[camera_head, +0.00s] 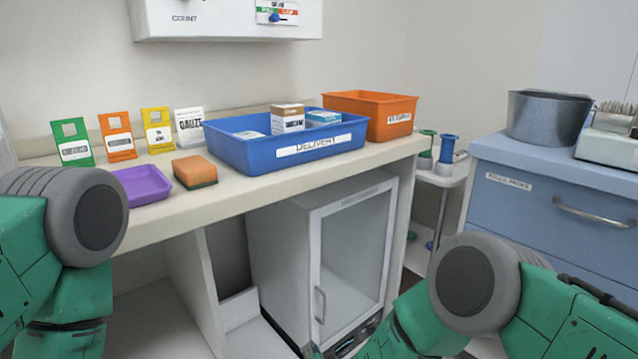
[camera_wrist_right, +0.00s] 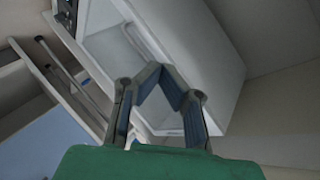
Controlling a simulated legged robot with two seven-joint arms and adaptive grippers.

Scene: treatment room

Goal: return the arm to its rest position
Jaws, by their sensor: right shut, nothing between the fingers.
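My right arm (camera_head: 470,290) comes in at the lower right of the head view, with its green forearm reaching down and left past the bottom edge. In the right wrist view my right gripper (camera_wrist_right: 164,72) has its fingertips together, with nothing between them. It points toward the white glass-door cabinet (camera_wrist_right: 205,50), which also shows under the counter in the head view (camera_head: 285,255). I cannot tell how near the fingertips are to it. My left arm (camera_head: 85,225) shows at the left edge; its gripper is out of view.
The counter (camera_head: 235,195) carries a blue delivery bin (camera_head: 235,150) with boxes, an orange bin (camera_head: 385,125), a purple tray (camera_head: 140,185), a sponge (camera_head: 195,172) and several standing cards. A blue drawer unit (camera_head: 520,215) and a white cart (camera_head: 435,175) stand at the right.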

